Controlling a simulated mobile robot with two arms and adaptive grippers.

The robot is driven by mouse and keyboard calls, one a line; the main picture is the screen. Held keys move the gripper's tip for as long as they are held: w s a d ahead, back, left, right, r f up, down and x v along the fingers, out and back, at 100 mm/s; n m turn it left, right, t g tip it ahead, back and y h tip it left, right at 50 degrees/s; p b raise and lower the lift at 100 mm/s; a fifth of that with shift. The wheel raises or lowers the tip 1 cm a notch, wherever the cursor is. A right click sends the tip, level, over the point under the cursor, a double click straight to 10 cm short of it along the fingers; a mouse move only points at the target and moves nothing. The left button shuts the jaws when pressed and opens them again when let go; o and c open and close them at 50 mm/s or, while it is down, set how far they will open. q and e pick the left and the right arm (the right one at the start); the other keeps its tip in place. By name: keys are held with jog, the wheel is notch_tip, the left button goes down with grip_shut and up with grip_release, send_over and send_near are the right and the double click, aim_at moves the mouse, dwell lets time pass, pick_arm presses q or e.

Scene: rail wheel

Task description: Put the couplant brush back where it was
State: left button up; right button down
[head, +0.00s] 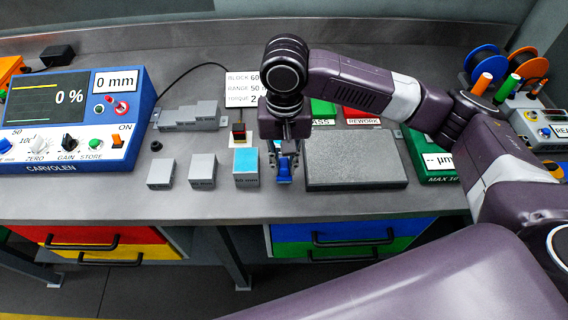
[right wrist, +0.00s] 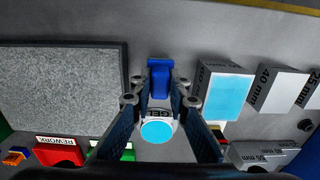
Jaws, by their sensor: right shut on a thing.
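The couplant brush is the blue piece (right wrist: 160,76) between my right fingertips in the right wrist view; its blue part also shows in the head view (head: 284,170). My right gripper (right wrist: 160,98) is shut on it, pointing down over the bench between the block with the cyan top (head: 246,164) and the grey granite plate (head: 355,160). A white pot marked GEL with a cyan top (right wrist: 157,130) shows between my fingers in the wrist view. In the head view it is mostly hidden by my gripper. I cannot tell whether the brush touches anything. My left gripper is not in view.
Two plain grey blocks (head: 202,170) (head: 160,174) stand left of the cyan-topped one. A stepped grey block (head: 188,118) is behind them. The blue gauge unit (head: 70,120) is at the left. Green and red REWORK trays (head: 362,116) lie behind the plate. The front bench strip is clear.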

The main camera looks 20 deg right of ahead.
aim_at(285, 163)
jog(key=shift+f, duration=0.5)
jog(key=shift+f, duration=0.1)
jog(key=c, duration=1.8)
grip_release()
jog(key=shift+c, duration=0.2)
notch_tip(285, 163, up, 11)
jog(key=shift+f+b, duration=0.1)
jog(key=shift+b, duration=0.3)
jog(key=shift+r, duration=0.75)
jog(key=shift+f, duration=0.1)
